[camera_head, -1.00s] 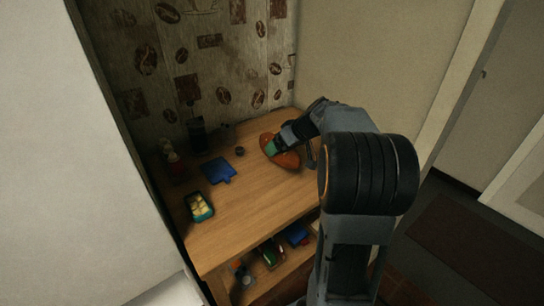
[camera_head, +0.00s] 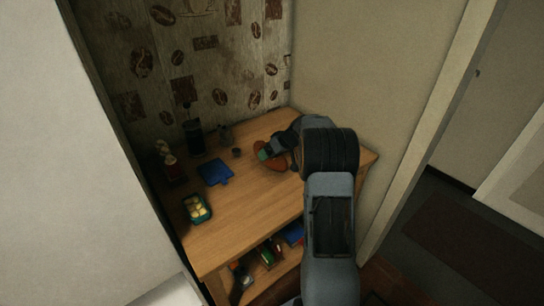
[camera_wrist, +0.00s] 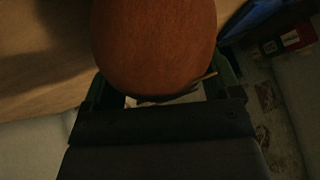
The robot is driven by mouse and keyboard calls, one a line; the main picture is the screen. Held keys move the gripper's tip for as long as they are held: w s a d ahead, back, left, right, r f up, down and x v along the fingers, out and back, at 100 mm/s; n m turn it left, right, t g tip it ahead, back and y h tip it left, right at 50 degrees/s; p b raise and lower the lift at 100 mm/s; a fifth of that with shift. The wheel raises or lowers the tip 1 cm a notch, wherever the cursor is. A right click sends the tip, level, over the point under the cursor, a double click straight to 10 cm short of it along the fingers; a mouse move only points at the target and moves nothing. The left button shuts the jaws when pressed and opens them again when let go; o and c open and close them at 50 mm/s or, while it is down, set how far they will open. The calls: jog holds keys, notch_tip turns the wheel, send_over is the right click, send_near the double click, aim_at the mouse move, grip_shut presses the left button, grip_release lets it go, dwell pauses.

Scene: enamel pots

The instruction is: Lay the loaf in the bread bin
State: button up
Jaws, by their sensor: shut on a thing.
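The loaf is a rounded orange-brown thing (camera_head: 276,165) at the far right part of the wooden table top. In the wrist view the loaf (camera_wrist: 155,45) fills the upper middle, between the two green-edged fingers. My gripper (camera_head: 267,155) is shut on it; in the head view a green finger shows at its left side. My arm hides the loaf's right part. Whether the loaf touches the table or hangs above it I cannot tell. I cannot make out a bread bin for certain in either view.
A blue board (camera_head: 215,172) lies left of the loaf, with a small dark cup (camera_head: 236,153) between. A teal tray with yellow items (camera_head: 197,208) is at the left edge. A dark cylinder (camera_head: 194,137) stands at the back. The lower shelf holds several items.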

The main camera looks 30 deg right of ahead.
jog(key=shift+f, duration=0.75)
jog(key=shift+f, duration=0.15)
jog(key=o, duration=0.8)
jog(key=shift+o, duration=1.4)
